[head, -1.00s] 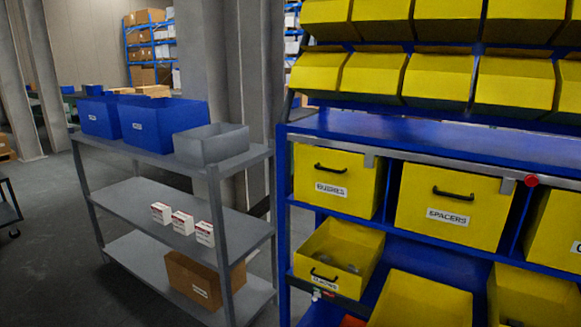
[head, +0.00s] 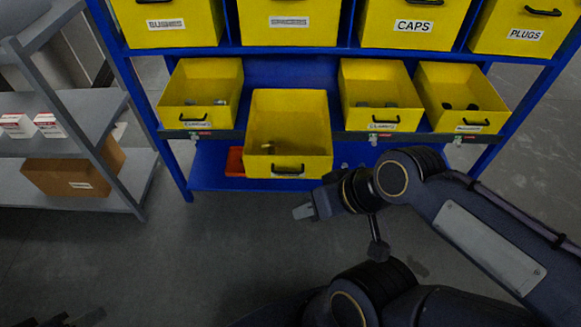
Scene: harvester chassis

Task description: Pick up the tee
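A yellow drawer (head: 315,160) in the lower row of the blue rack is pulled out further than its neighbours. A small brownish piece (head: 268,147) lies inside it; it is too small and dim to tell whether it is the tee. My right gripper (head: 303,211) is just in front of and below this drawer, apart from it, pointing left. Its fingers show side-on, so I cannot tell whether they are open. Part of what looks like my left gripper (head: 75,319) shows at the bottom left edge, mostly cut off.
Yellow bins with small dark parts stand beside the drawer: one at left (head: 180,100), two at right (head: 372,92) (head: 480,90). A red-orange bin (head: 235,163) sits on the low shelf. A grey shelf unit (head: 120,190) stands at left. Floor in front is clear.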

